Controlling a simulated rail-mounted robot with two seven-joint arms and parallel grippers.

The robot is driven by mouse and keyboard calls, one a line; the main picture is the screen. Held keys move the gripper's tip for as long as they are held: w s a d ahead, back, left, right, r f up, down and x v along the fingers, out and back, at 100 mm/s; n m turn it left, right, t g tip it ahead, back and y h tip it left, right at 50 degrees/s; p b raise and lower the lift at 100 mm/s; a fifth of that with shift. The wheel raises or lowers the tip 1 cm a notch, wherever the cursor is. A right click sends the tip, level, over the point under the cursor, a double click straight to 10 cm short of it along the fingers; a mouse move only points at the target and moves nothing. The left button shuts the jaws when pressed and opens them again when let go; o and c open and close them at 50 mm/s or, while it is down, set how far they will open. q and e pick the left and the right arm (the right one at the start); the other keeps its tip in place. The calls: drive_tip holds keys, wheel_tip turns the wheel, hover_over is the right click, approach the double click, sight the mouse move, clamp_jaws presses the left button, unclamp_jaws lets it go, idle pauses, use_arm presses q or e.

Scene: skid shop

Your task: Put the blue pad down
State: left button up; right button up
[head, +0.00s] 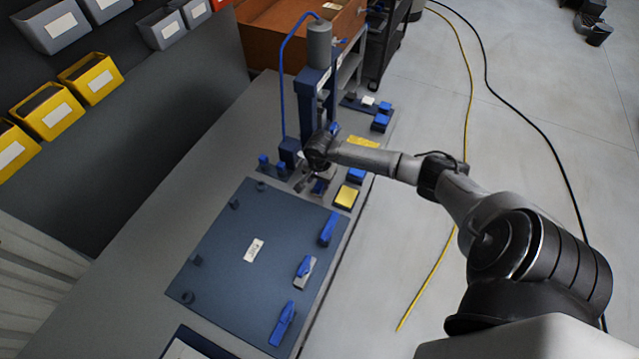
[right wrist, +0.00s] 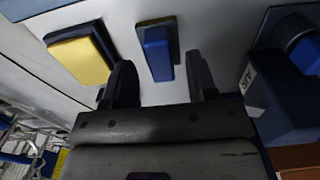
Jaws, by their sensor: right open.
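My right gripper (head: 312,180) is low over the bench, just in front of the blue press (head: 316,95). It also shows in the right wrist view (right wrist: 159,66), with its two fingers spread apart. In the head view the blue pad (head: 320,187) is partly hidden by the gripper. My left gripper is not in view.
A yellow-topped block (head: 346,196) is close by; it also shows in the right wrist view (right wrist: 80,60). The dark blue plate (head: 225,255) with blue clamps lies nearer. More blue pieces (head: 380,122) are behind. Yellow bins (head: 90,78) line the left.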

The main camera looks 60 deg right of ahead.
sight(319, 184)
wheel_tip(319, 184, up, 10)
drive_tip(key=shift+f, duration=0.25)
idle(0.7)
